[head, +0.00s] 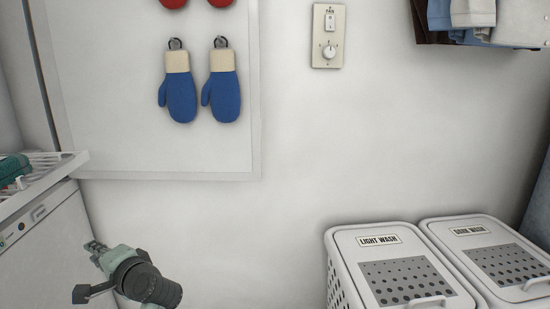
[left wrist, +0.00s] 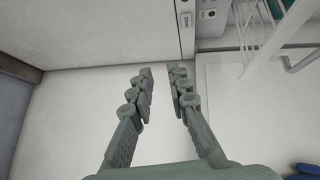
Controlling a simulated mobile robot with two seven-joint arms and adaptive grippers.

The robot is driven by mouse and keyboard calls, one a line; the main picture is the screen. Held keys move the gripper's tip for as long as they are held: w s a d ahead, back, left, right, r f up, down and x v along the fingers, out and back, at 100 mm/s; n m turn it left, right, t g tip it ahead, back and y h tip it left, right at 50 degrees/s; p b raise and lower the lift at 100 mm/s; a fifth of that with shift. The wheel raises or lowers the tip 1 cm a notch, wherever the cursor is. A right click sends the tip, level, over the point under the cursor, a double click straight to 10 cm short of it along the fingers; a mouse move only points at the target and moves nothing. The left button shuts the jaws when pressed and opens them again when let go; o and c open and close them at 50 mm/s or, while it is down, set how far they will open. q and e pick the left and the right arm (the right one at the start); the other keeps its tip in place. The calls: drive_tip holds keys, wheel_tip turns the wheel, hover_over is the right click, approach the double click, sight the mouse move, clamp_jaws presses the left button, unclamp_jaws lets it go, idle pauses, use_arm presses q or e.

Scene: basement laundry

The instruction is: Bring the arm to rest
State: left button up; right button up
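My left gripper (head: 97,246) is at the lower left of the head view, in front of the white wall and beside the white appliance. In the left wrist view, the two grey-green fingers of my left gripper (left wrist: 161,76) stand apart with a clear gap and nothing between them. The gripper is open and empty. My right arm and gripper are in neither view.
A white appliance (head: 45,245) with a wire rack (head: 45,178) stands at the left. Blue mittens (head: 181,97) hang on a white board. Lidded hampers, light wash (head: 345,247) and dark wash (head: 435,235), stand lower right. A fan switch (head: 328,50) is on the wall.

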use_arm(q)
drive_tip(key=s+d+f+n+g+h, duration=0.1)
drive_tip(key=s+d+f+h, duration=0.2)
drive_tip(key=f, duration=0.6)
drive_tip(key=s+f+g+h, duration=0.1)
drive_tip(key=s+f+h, duration=0.3)
drive_tip(key=f, duration=0.6)
use_arm(e)
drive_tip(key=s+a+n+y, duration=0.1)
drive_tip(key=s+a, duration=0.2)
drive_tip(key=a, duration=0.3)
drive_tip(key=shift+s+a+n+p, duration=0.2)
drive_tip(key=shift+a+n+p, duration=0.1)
drive_tip(key=shift+p, duration=0.15)
use_arm(q)
drive_tip(key=s+d+f+n+g+h, duration=0.1)
drive_tip(key=s+d+f+h, duration=0.1)
drive_tip(key=s+d+f, duration=0.2)
drive_tip(key=s+d+f+n+g+h, duration=0.2)
drive_tip(key=s+f, duration=0.7)
drive_tip(key=s, duration=0.5)
drive_tip(key=d+h, duration=0.1)
drive_tip(key=d, duration=0.1)
drive_tip(key=shift+d+f+g, duration=0.3)
drive_tip(key=shift+d+f, duration=0.1)
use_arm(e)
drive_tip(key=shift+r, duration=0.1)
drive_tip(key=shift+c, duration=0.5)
